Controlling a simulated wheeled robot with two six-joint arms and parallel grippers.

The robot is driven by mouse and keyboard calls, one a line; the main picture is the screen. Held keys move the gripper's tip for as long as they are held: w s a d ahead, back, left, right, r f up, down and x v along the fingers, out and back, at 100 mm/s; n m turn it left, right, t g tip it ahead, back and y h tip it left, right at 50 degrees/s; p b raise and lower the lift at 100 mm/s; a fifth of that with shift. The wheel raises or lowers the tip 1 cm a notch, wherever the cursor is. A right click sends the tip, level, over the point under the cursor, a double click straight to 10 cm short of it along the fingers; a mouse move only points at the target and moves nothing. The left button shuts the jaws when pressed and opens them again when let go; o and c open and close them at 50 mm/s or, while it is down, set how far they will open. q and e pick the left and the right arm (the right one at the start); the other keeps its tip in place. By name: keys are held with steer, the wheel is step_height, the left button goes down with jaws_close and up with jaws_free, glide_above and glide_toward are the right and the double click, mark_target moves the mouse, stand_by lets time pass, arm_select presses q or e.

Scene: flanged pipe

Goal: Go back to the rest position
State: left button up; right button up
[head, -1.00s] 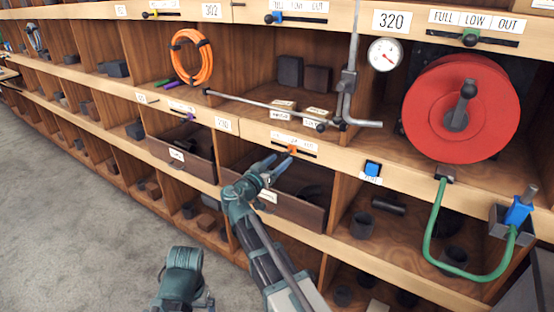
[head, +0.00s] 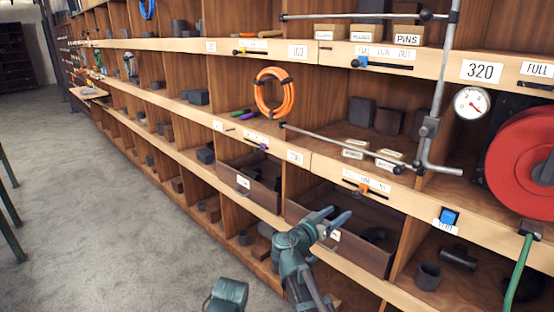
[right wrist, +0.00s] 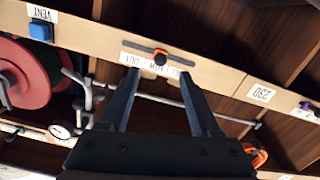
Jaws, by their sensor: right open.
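My right gripper (head: 336,218) is open and empty in the head view, in front of the shelf and near the half-open drawer (head: 375,262) below the orange slider (head: 362,190). In the right wrist view my right gripper (right wrist: 160,75) has its two dark fingers apart with nothing between them. The orange slider (right wrist: 160,57) shows beyond the fingertips, upside down. My other arm shows only as a teal part at the bottom edge of the head view, and no left fingers show there.
A long wooden shelf runs along the right. Near it are a red hose reel (head: 525,165), a grey metal rod (head: 345,148), a gauge (head: 472,103), an orange coil (head: 273,92) and a blue button (head: 449,217). The grey floor (head: 100,215) at left is clear.

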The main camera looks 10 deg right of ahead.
steer(key=s+a+f+n+g+y, duration=0.3)
steer(key=s+a+f+y, duration=0.15)
steer(key=s+f, duration=0.3)
steer(key=s+a+f+n+g+y, duration=0.3)
steer(key=s+a+f, duration=0.25)
steer(key=f, duration=0.35)
steer(key=s+a+f+n+g+y, duration=0.4)
steer(key=s+a+n+g+y, duration=0.15)
steer(key=s+a, duration=0.65)
step_height(320, 180, up, 12)
steer(key=p, duration=1.2)
steer(key=shift+s+d+t, duration=0.35)
steer(key=shift+d+t, duration=0.1)
steer(key=shift+n, duration=0.25)
